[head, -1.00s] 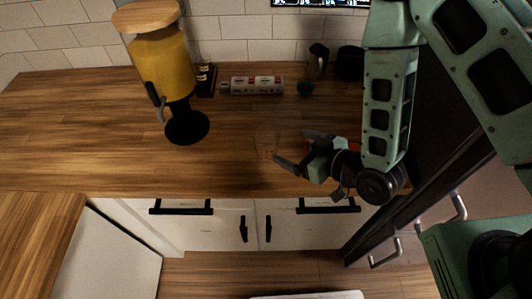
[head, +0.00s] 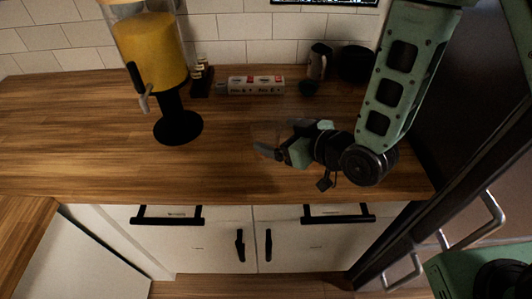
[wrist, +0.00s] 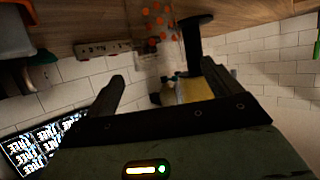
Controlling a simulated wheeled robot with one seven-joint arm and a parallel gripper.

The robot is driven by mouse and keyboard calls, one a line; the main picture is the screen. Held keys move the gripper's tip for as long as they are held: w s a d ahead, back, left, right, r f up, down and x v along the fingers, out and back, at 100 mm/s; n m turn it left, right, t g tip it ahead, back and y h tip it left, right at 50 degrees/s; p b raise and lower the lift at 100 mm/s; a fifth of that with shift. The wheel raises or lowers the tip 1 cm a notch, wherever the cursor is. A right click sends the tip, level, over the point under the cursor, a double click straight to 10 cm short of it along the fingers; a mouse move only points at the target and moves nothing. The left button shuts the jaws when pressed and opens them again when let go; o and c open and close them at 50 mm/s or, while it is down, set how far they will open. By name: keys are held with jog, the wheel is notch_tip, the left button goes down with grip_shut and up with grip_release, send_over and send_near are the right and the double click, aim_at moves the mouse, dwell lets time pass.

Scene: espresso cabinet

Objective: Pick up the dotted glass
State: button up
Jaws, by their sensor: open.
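The dotted glass (wrist: 160,28) is clear with orange dots. In the wrist view it stands out at the top middle, in line with the gap between my fingers. In the head view the glass (head: 266,132) is only a faint clear outline on the wooden counter, beside my fingertips. My gripper (head: 281,138) is open, low over the counter, with its fingers pointing left. In the wrist view my gripper (wrist: 163,72) has a finger on each side of the gap, with nothing clamped. I cannot tell whether a finger touches the glass.
A drink dispenser (head: 152,50) with yellow liquid stands at the left on a black base. A long printed box (head: 252,85), a small dark bowl (head: 309,88), a metal pitcher (head: 319,62) and a dark round container (head: 356,64) stand along the back. The counter's (head: 70,150) left front is clear.

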aim_at(257, 128)
jog(key=p+x, duration=0.3)
jog(key=x, duration=0.3)
jog(key=shift+r, duration=0.15)
jog(key=shift+w+a+f, duration=0.3)
jog(key=shift+w, duration=0.05)
jog(key=c, duration=1.2)
